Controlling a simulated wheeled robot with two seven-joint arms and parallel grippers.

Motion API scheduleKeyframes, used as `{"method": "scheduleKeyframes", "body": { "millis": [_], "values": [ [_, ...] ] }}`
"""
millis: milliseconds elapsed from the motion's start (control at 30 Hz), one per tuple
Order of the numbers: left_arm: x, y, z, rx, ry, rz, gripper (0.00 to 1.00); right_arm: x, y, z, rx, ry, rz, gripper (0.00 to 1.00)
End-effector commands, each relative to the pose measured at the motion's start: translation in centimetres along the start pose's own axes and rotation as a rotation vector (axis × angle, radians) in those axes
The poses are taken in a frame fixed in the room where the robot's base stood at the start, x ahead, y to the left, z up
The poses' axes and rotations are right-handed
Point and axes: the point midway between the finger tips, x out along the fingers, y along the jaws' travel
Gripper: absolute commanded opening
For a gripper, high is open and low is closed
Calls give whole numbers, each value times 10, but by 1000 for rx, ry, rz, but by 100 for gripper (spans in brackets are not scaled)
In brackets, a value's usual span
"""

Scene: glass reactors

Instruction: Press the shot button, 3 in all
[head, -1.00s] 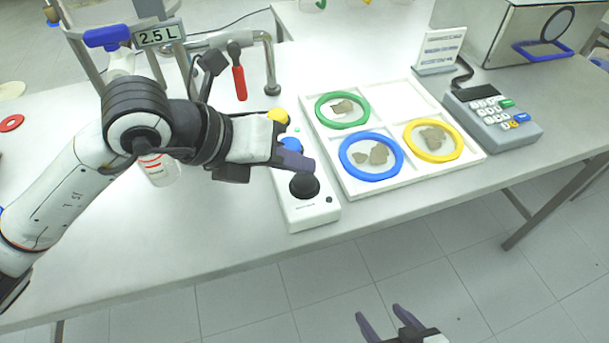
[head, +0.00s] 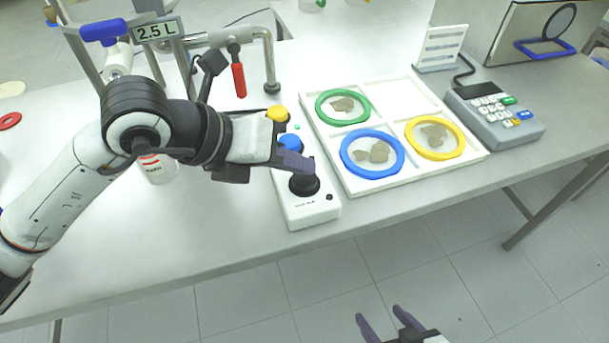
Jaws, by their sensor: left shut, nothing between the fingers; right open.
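A white button box (head: 309,213) stands near the table's front edge. It carries a yellow button (head: 277,114), a blue button (head: 290,143) and a large black button (head: 304,187) at its near end. I cannot read the lettering on it to tell which is the shot button. My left gripper (head: 305,166) is shut and empty, with its fingertips at the top of the black button, partly covering it. I cannot tell whether they touch it. My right gripper (head: 384,318) is open and empty, low in front of the table.
A white tray (head: 412,91) with green, blue and yellow rings around brown pieces lies right of the box. A grey keypad device (head: 490,115) stands farther right. A metal frame with a red-handled valve (head: 238,80) and a "2.5 L" sign (head: 157,31) stands behind my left arm.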

Motion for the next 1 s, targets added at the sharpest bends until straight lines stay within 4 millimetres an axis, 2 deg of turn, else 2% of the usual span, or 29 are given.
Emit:
{"method": "scheduleKeyframes", "body": {
  "millis": [1000],
  "values": [
    [5,4,-4,0,0,-1,0,6,1,5,0,1,0,61]
  ]
}}
